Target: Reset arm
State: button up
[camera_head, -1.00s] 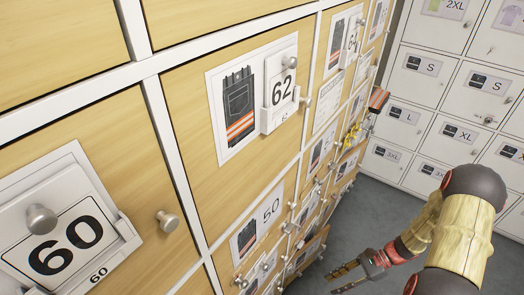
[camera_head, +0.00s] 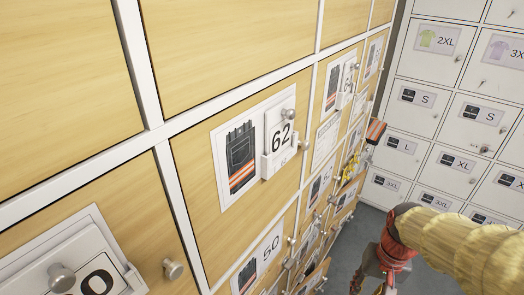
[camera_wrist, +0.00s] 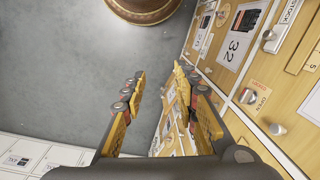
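My arm reaches in from the right edge of the head view, with its yellow sleeve-like link across the lower right corner. My gripper's end in the head view is low and partly cut off by the bottom edge. In the wrist view my gripper (camera_wrist: 160,82) has its two yellow fingers apart, with nothing between them. Grey floor (camera_wrist: 70,60) shows beyond the fingertips, and wooden lockers stand close to the right finger.
Wooden lockers (camera_head: 230,40) with knobs and cards, one marked 62 (camera_head: 282,138), fill the left. White lockers (camera_head: 415,100) with size labels stand at the back right. A round brown thing (camera_wrist: 145,8) is at the wrist view's top. Grey floor lies between the locker rows.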

jog(key=s+a+r+n+t+p, duration=0.1)
jog(key=s+a+r+t, duration=0.1)
jog(key=r, duration=0.6)
jog(key=s+a+r+n+t+p, duration=0.1)
jog(key=s+a+r+n+t, duration=0.1)
jog(key=r, duration=0.7)
jog(key=a+t, duration=0.1)
jog(key=a, duration=0.1)
jog(key=shift+a+n+t+h, duration=0.3)
jog(key=shift+a+t+h, duration=0.1)
jog(key=shift+a, duration=0.1)
